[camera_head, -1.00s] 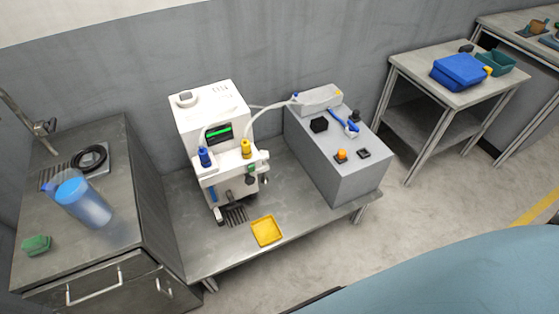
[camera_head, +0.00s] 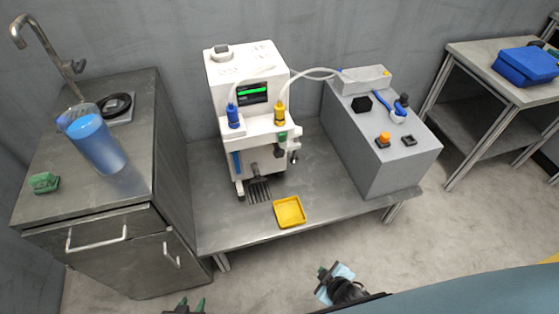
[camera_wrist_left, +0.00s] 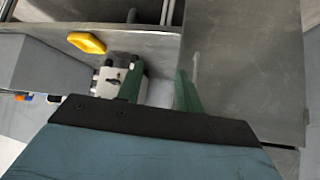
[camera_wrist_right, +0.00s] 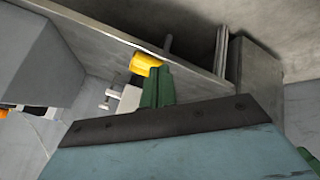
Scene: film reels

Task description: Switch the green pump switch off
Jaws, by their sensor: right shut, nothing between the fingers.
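The white machine (camera_head: 240,75) stands on the steel bench with a lit screen, a blue-capped and a yellow-capped fitting. A small green part (camera_head: 283,136), which looks like the pump switch, sits on its front right below the yellow fitting; its position is too small to read. My left gripper (camera_head: 188,306) is at the bottom edge, well in front of the bench; its green fingers stand apart and empty in the left wrist view (camera_wrist_left: 158,90). My right gripper (camera_head: 324,272) is in front of the bench, its fingers together and empty in the right wrist view (camera_wrist_right: 155,85).
A yellow tray (camera_head: 289,224) lies on the bench before the machine. A grey box (camera_head: 385,165) with an orange knob (camera_head: 383,139) and blue-handled valve (camera_head: 388,105) stands to the right, joined by a hose. A steel cabinet (camera_head: 165,130) on the left carries a blue container (camera_head: 97,145).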

